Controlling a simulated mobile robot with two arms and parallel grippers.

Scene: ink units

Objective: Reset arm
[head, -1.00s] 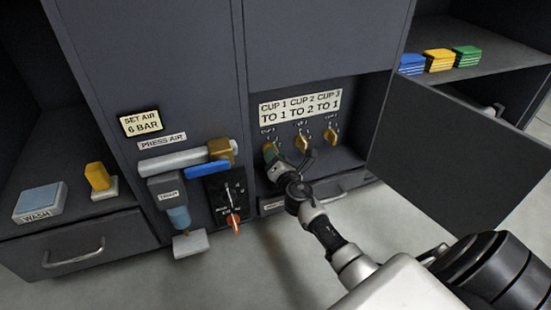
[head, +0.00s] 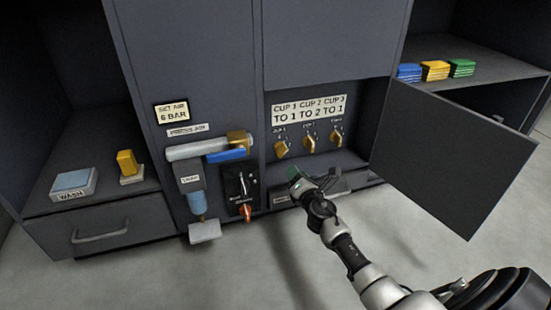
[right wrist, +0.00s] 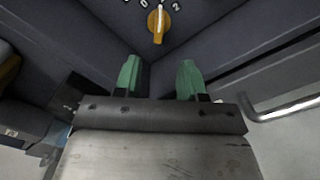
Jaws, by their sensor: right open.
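My right gripper (head: 312,180) is in front of the lower edge of the cup-knob recess, below the knobs and apart from them. In the right wrist view its two green fingertips (right wrist: 160,78) are spread with nothing between them. One yellow knob (right wrist: 158,24) shows ahead of the fingers in the right wrist view. My left gripper is not in view.
An open dark door (head: 455,160) stands right of my right arm. The press air unit with a blue lever (head: 226,156) and a panel with a red knob (head: 246,211) are to the left. A drawer handle (right wrist: 285,108) lies right of the gripper. Floor in front is clear.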

